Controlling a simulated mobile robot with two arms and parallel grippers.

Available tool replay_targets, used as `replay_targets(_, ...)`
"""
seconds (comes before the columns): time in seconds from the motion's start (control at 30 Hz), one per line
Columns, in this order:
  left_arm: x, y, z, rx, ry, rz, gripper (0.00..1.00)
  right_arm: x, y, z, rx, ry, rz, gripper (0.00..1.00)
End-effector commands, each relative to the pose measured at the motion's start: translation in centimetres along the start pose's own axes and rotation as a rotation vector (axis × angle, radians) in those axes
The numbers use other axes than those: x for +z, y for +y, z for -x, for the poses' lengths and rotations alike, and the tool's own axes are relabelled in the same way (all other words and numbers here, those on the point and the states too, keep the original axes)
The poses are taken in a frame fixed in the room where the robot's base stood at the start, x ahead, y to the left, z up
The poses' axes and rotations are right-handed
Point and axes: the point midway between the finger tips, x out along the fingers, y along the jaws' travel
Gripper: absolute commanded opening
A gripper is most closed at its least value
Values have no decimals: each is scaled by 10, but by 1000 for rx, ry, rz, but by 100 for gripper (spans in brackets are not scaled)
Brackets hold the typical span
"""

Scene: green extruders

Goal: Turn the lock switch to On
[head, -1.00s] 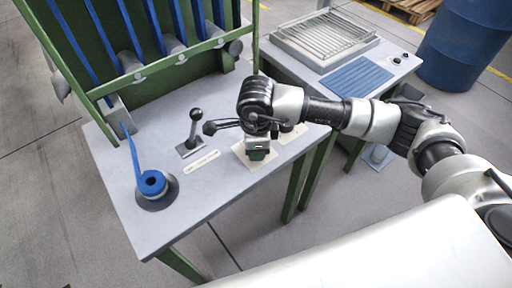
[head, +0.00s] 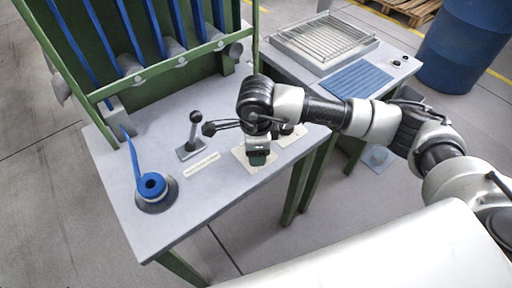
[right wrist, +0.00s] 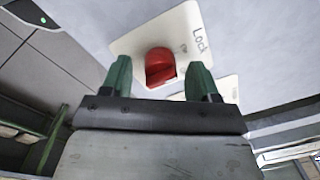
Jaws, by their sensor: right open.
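The lock switch is a red knob (right wrist: 160,67) on a white plate (right wrist: 135,45) marked "Lock" in the right wrist view. In the head view, the plate (head: 240,156) lies on the grey table, and my gripper hides the knob. My right gripper (right wrist: 160,70) points down at the plate; it also shows in the head view (head: 258,157). Its two green fingers are open, one on either side of the red knob in the picture, with gaps beside it. I cannot tell how far down they reach. My left gripper is not in view.
A black-knobbed lever (head: 194,130) stands left of my gripper, with a label strip (head: 202,165) beside it. A blue spool (head: 152,185) sits at the table's left. A green rack (head: 160,88) rises behind. Another white plate (head: 289,139) lies right of the gripper.

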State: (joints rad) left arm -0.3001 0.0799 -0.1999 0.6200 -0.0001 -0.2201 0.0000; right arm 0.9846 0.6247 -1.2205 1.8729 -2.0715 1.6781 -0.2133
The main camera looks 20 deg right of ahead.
Motion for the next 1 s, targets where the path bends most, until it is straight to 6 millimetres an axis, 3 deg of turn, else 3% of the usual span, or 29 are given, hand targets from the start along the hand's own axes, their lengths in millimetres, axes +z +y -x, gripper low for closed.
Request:
replay_targets(0.3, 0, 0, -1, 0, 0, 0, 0, 0, -1, 62, -5, -4, 2, 61)
replay_targets(0.5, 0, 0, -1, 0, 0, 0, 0, 0, 0, 92, -3, -2, 1, 61)
replay_targets(1.0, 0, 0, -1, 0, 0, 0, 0, 0, 0, 100, 0, -1, 1, 61)
